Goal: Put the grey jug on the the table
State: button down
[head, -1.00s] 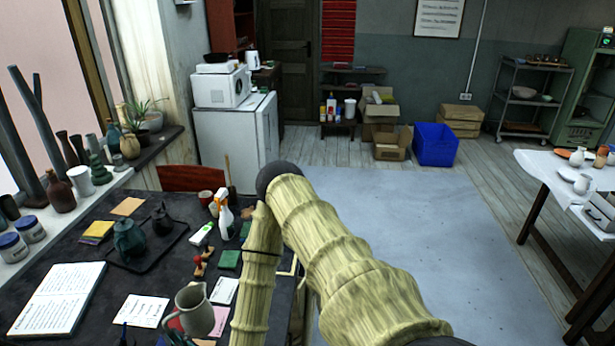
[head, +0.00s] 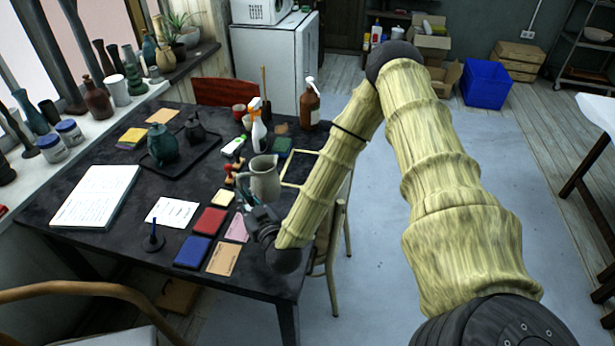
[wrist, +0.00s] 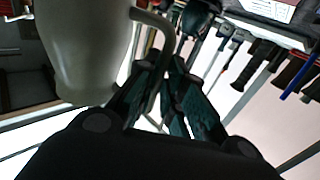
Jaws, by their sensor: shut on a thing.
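The grey jug (head: 265,182) appears upright in the head view, over the right part of the dark table (head: 120,220). Whether its base touches the tabletop I cannot tell. My gripper (head: 248,210) is at the jug's near left side, shut on its handle. In the wrist view the jug's pale body (wrist: 85,45) fills the upper left, and its curved handle (wrist: 165,40) runs down between the fingers of my gripper (wrist: 168,75).
A spray bottle (head: 258,135), brown bottle (head: 310,105) and black tray (head: 180,155) with dark pots stand behind the jug. A white table (head: 597,108) is far right.

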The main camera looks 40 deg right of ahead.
aim_at(261, 168)
jog(key=w+d+b, duration=0.2)
jog(key=d+b, duration=0.1)
jog(key=w+d+r+h+b, duration=0.1)
jog(key=w+d+b, duration=0.2)
jog(key=w+d+m+h+b, duration=0.1)
jog(key=w+d+b, duration=0.2)
jog(key=d, duration=0.1)
jog(key=shift+w+r+b, duration=0.15)
jog(key=shift+b, duration=0.25)
jog(key=w+d+r+m+h+b, duration=0.1)
jog(key=w+d+r+b, duration=0.1)
jog(key=d+b, duration=0.35)
jog(key=w+d+r+m+h+b, duration=0.1)
jog(key=d+r+b, duration=0.1)
jog(key=d+b, duration=0.35)
jog(key=shift+g, duration=0.3)
jog(key=shift+w+d+f+b, duration=0.15)
jog(key=shift+f+b, duration=0.1)
jog(key=shift+f, duration=2.2)
jog(key=shift+s+d+f+b, duration=0.1)
jog(key=shift+f+b, duration=0.15)
jog(key=shift+f, duration=2.15)
jog(key=shift+f, duration=0.55)
jog(key=c, duration=1.5)
grip_release()
jog(key=shift+f+b, duration=0.2)
jog(key=shift+b, duration=0.1)
